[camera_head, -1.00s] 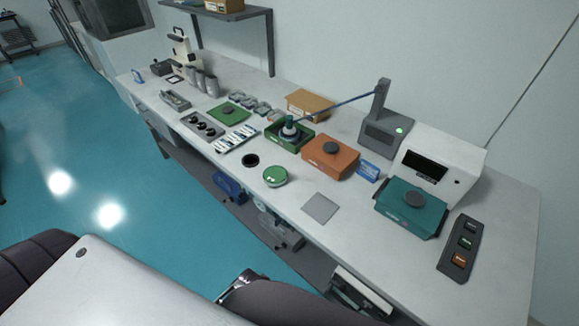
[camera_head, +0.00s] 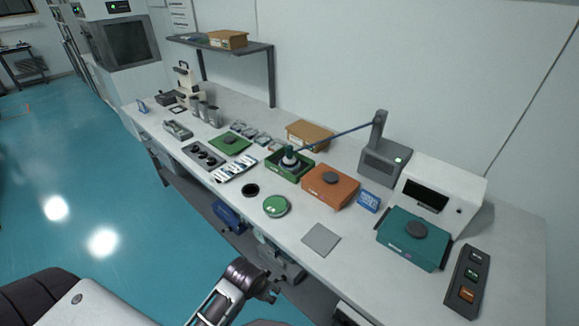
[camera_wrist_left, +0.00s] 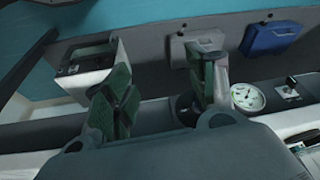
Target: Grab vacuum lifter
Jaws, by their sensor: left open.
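The vacuum lifter (camera_head: 289,157), a small greenish and white piece with a dark base, stands upright in a green tray (camera_head: 306,171) on the bench. A blue hose (camera_head: 335,138) runs from it to a grey station (camera_head: 385,162) with a post. My left gripper (camera_head: 274,289) is in front of the bench's near edge, well apart from the lifter. In the left wrist view its two green-padded fingers (camera_wrist_left: 163,92) are spread with nothing between them. The lifter does not show in that view. My right gripper is not in view.
An orange box (camera_head: 330,187), a teal box (camera_head: 412,240) and a grey pad (camera_head: 321,240) lie on the bench. A wall shelf (camera_head: 222,43) hangs behind.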

